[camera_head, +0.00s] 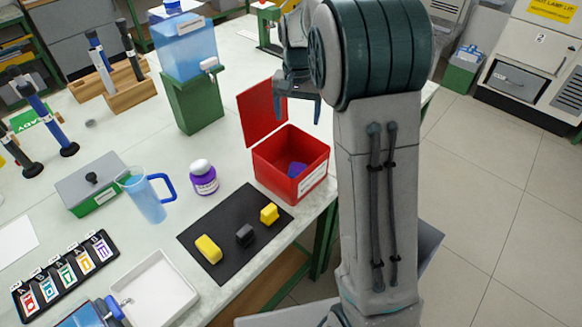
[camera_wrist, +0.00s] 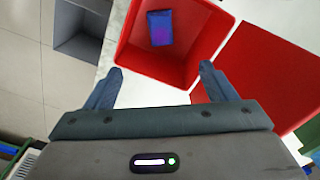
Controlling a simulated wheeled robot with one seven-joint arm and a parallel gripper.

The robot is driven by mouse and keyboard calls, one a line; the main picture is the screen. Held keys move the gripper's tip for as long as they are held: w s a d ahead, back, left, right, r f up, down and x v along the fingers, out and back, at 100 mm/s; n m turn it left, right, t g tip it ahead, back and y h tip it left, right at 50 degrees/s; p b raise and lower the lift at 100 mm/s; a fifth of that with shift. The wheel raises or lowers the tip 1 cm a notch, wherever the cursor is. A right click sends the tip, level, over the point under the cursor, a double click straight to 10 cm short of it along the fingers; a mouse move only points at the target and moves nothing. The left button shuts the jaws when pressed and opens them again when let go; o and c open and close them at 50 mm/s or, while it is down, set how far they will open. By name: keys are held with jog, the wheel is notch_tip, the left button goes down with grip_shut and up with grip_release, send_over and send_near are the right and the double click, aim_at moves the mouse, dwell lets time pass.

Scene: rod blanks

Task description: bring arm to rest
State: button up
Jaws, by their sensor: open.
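My gripper (camera_head: 297,98) is above the open red box (camera_head: 290,180) at the table's right edge, with its arm reaching in from the right. In the wrist view the two fingers of my gripper (camera_wrist: 158,85) are spread apart with nothing between them. The red box shows just beyond the fingertips in the wrist view (camera_wrist: 150,66). A purple-blue block (camera_wrist: 160,28) lies inside the box; its top also shows in the head view (camera_head: 297,169).
The red lid (camera_head: 262,113) stands open behind the box. A black mat (camera_head: 228,250) holds a yellow block (camera_head: 208,249), a dark block (camera_head: 245,235) and another yellow block (camera_head: 269,213). A purple-labelled bottle (camera_head: 203,178), a blue jug (camera_head: 149,198) and a water tank on a green stand (camera_head: 193,103) are nearby.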

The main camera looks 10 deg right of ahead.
jog(key=shift+r, duration=1.55)
jog(key=s+n+t, duration=0.3)
jog(key=s+n, duration=0.2)
jog(key=s, duration=2.2)
jog(key=shift+s+f, duration=0.35)
jog(key=shift+f, duration=0.05)
